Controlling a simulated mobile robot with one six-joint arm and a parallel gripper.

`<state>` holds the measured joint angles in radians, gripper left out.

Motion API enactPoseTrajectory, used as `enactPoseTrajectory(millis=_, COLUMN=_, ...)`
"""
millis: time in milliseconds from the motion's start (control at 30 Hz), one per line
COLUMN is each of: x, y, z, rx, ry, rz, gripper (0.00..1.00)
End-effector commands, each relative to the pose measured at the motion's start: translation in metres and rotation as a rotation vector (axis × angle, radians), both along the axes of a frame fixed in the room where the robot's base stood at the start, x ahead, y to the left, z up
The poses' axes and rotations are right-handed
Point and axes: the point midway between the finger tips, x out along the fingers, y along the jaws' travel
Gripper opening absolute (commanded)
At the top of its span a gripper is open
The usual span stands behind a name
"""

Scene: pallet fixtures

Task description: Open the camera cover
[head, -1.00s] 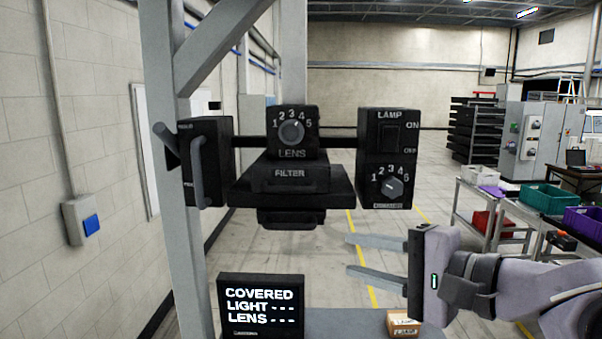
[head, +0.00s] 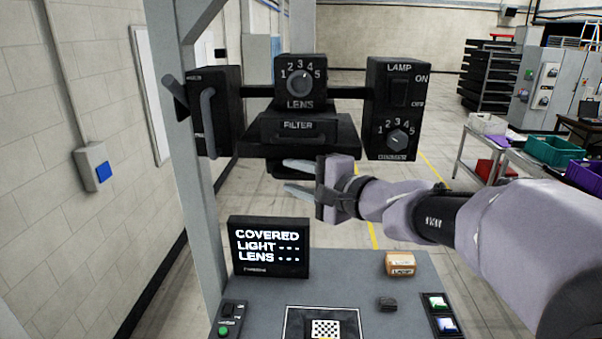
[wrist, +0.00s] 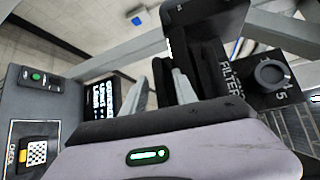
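The dark camera unit hangs from a grey frame. It has a LENS dial (head: 299,84) and a FILTER drawer (head: 298,127). I cannot clearly pick out the cover; the black part under the drawer is mostly hidden by my gripper. The screen (head: 268,247) reads COVERED, with dashes for light and lens. My gripper (head: 292,176) is just under the unit, fingers pointing left and apart. In the wrist view a dark part (wrist: 163,80) shows between the fingers; I cannot tell whether they touch it.
To the left is a black box with a grey handle (head: 208,118); to the right is the LAMP box (head: 392,105) with switch and dial. Below, a grey bench (head: 372,268) carries a small orange-and-white box (head: 400,263), a black block (head: 387,304), a checkered target (head: 325,328) and buttons.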

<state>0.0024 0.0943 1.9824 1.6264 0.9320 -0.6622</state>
Motion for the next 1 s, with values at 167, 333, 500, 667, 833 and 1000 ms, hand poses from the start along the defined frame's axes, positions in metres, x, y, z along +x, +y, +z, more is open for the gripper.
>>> enactPoseTrajectory(millis=167, x=-0.0001, y=0.0001, z=0.0000, rx=0.000, ry=0.000, rz=0.000, gripper=0.34)
enactPoseTrajectory(millis=333, x=-0.0002, y=-0.0001, z=0.0000, rx=0.000, ry=0.000, rz=0.000, gripper=0.05)
enactPoseTrajectory(millis=500, x=-0.0003, y=-0.0002, z=0.0002, rx=0.000, ry=0.000, rz=0.000, gripper=0.00)
enactPoseTrajectory(millis=667, x=-0.0003, y=-0.0002, z=0.0002, rx=0.000, ry=0.000, rz=0.000, gripper=0.00)
enactPoseTrajectory(millis=833, x=-0.0003, y=-0.0003, z=0.0002, rx=0.000, ry=0.000, rz=0.000, gripper=0.00)
enactPoseTrajectory(millis=1000, x=-0.0003, y=-0.0003, z=0.0002, rx=0.000, ry=0.000, rz=0.000, gripper=0.00)
